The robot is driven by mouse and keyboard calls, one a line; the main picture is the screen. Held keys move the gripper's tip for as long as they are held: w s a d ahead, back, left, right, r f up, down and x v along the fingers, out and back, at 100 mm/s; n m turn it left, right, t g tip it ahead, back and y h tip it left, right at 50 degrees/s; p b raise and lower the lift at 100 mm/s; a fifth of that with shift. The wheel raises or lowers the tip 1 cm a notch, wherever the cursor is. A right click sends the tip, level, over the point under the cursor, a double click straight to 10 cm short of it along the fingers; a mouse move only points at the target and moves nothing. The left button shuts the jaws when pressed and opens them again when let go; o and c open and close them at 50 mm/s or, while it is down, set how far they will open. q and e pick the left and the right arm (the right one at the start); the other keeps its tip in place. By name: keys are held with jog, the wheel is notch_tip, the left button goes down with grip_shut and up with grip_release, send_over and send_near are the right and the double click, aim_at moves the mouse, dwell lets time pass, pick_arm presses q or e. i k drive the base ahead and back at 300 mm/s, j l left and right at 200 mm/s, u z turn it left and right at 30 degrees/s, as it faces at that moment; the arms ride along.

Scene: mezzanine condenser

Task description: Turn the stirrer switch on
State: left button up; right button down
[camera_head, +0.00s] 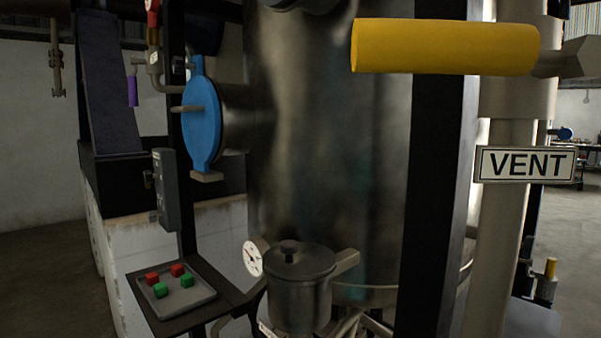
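Neither of my grippers is in view.
A large metal tank (325,150) fills the middle. A blue round flange (201,117) sticks out at its left. A lidded small vessel (300,285) and a gauge (252,258) stand right of the panel. A yellow cylinder (445,47) and VENT sign (525,164) are at right.

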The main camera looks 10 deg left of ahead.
aim_at(148, 177)
jog(key=u, duration=1.25)
jog(key=i+z, duration=0.15)
jog(key=z, duration=0.25)
jog(key=i+j+z, duration=0.15)
jog(key=z, duration=0.25)
